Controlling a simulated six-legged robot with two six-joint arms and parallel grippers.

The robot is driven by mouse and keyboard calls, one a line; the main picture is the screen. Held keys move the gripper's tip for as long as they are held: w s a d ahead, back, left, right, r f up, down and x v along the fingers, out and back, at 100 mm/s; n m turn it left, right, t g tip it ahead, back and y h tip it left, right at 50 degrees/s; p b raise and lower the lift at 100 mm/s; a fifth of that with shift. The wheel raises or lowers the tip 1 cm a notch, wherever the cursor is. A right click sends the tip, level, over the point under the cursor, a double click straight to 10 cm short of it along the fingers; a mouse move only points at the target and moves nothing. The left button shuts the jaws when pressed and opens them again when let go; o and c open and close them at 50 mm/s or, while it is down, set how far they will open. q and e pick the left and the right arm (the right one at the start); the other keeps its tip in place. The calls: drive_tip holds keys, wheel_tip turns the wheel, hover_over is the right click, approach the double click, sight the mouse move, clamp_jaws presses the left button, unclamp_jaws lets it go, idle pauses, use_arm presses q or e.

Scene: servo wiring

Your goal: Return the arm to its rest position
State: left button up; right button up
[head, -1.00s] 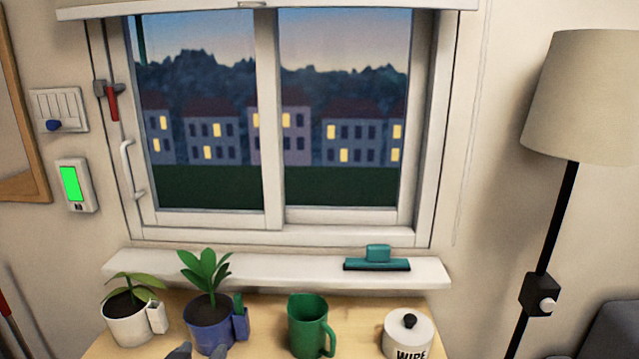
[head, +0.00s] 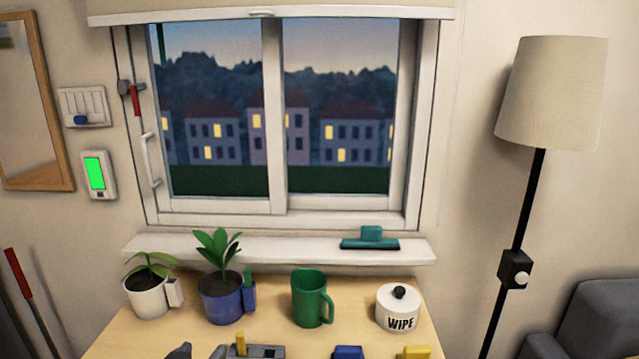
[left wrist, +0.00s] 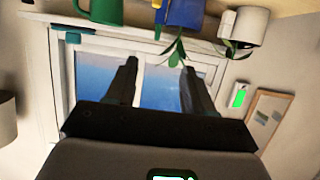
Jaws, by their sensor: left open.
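My left gripper (head: 199,353) shows only by its dark fingertips at the bottom edge of the head view, in front of the blue plant pot (head: 222,303). In the left wrist view, which looks upside down, its two fingers (left wrist: 159,68) stand wide apart with nothing between them. The window and a green plant leaf show behind them. The rest of the left arm is hidden below the head view. My right gripper shows in neither view.
The wooden table (head: 275,300) holds a white plant pot (head: 147,298), a green mug (head: 309,299) and a white WIPE jar (head: 398,309). A grey block with a yellow lever (head: 255,351), a blue part (head: 349,352) and a yellow part (head: 414,352) lie at the near edge. A floor lamp (head: 552,95) stands right.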

use_arm(q)
drive_tip(key=s+d+f+g+p, duration=0.1)
drive_tip(key=s+f+g, duration=0.25)
drive_tip(key=f, duration=0.95)
drive_tip(key=s+f+g+p, duration=0.1)
drive_tip(key=s+f+g, duration=0.25)
drive_tip(key=f, duration=0.85)
drive_tip(key=s+d+f+n+g+h, duration=0.1)
drive_tip(key=s+d+f+g, duration=0.2)
drive_tip(key=s+f, duration=0.2)
drive_tip(key=s+d+f+n+g+h, duration=0.1)
drive_tip(key=s+d+f+g+h, duration=0.1)
drive_tip(key=s+f, duration=0.4)
drive_tip(key=shift+s+d+g+h, duration=0.3)
drive_tip(key=shift+s+d+g, duration=0.45)
drive_tip(key=shift+s, duration=0.9)
